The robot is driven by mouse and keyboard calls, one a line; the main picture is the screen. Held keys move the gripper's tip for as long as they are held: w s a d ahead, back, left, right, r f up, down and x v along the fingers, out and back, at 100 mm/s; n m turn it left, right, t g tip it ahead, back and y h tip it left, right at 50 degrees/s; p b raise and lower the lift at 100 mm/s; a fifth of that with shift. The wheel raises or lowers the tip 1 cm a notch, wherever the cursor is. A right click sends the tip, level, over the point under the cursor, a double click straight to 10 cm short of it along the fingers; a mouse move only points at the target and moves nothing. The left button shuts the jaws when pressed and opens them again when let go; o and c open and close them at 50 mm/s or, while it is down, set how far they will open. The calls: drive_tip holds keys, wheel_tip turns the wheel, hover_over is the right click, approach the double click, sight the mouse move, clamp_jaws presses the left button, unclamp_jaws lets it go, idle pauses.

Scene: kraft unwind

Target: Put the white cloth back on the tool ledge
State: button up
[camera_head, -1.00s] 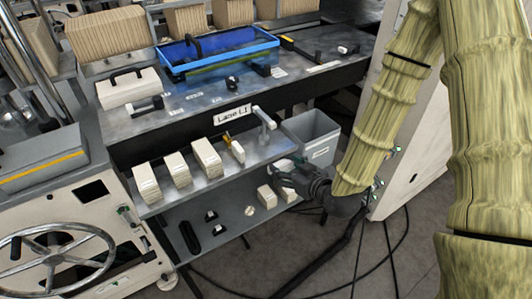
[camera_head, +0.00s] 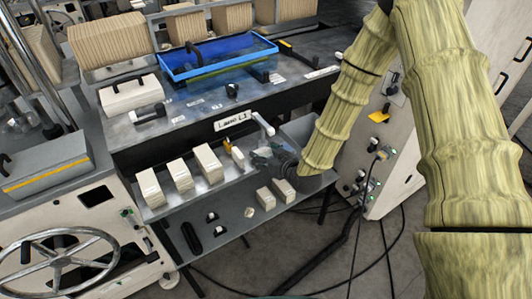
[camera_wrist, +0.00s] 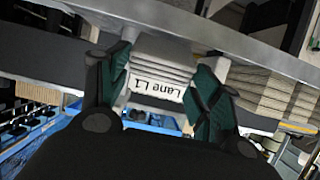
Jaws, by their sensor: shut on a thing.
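My gripper (camera_head: 264,155) is at the right end of the upper shelf (camera_head: 215,190) under the "Lane L1" sign (camera_head: 235,119). I take this shelf to be the tool ledge. In the wrist view my gripper (camera_wrist: 163,68) is shut on a pale, layered, folded thing, apparently the white cloth (camera_wrist: 165,50). The sign shows upside down just beyond it. In the head view the cloth is mostly hidden by the fingers. I cannot tell whether it touches the shelf.
Several pale stacks (camera_head: 180,175) stand on the upper shelf, left of my gripper. A white-headed upright tool (camera_head: 263,124) stands close behind my gripper. A lower shelf (camera_head: 225,230) holds two pale blocks (camera_head: 283,190).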

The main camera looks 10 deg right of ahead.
drive_tip(key=shift+f, duration=0.2)
drive_tip(key=shift+f, duration=0.15)
drive_tip(key=o, duration=1)
drive_tip(key=shift+r, duration=0.25)
drive_tip(key=shift+s+d, duration=0.15)
drive_tip(key=shift+s, duration=0.1)
drive_tip(key=b+v, duration=0.3)
drive_tip(key=v, duration=0.8)
drive_tip(key=shift+s, duration=0.25)
